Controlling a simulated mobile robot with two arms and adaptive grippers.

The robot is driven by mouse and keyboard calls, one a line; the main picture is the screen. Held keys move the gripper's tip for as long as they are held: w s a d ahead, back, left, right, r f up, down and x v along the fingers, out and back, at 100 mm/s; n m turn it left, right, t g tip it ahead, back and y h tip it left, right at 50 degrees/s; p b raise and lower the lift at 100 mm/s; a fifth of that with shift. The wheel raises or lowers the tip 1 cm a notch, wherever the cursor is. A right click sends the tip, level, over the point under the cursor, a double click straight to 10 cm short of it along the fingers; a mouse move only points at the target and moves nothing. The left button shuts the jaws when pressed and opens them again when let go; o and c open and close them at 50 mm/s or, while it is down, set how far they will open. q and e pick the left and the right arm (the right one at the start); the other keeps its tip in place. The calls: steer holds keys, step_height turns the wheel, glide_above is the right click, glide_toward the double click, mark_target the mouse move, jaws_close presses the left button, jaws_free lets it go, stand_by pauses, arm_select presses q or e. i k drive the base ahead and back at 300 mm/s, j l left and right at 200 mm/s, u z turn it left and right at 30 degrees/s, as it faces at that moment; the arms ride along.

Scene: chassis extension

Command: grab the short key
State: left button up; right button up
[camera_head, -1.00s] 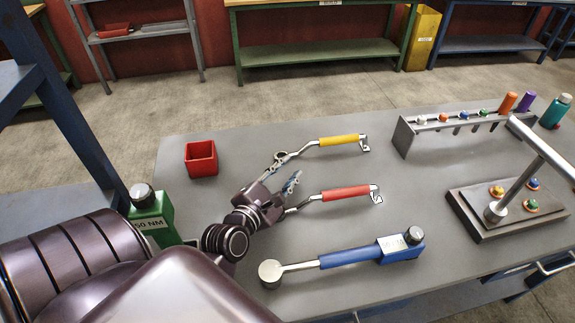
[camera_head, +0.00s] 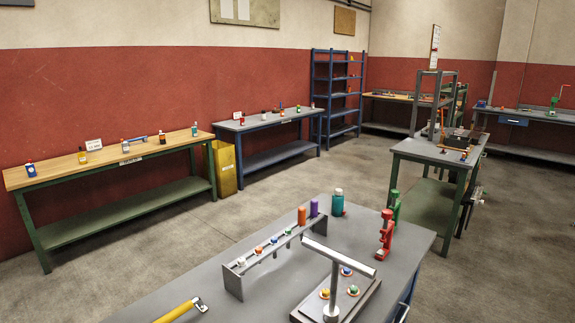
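Only the end of a yellow-handled key-like tool (camera_head: 183,311) shows, lying on the grey tabletop at the bottom left edge of the head view. The rest of it is cut off by the frame. The red-handled tool and the blue-handled tool are out of view. I cannot tell from this view which tool is the short key. Neither of my grippers is in view.
The near grey table (camera_head: 205,290) bears a slotted rack (camera_head: 233,283) with small coloured pieces, a T-handled stand (camera_head: 332,290), a teal bottle (camera_head: 338,203) and a red clamp-like tool (camera_head: 385,236). A wooden bench (camera_head: 110,162) stands behind. Open floor lies between them.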

mark_target(331, 314)
steer(key=k+l, duration=1.2)
steer(key=l, duration=0.1)
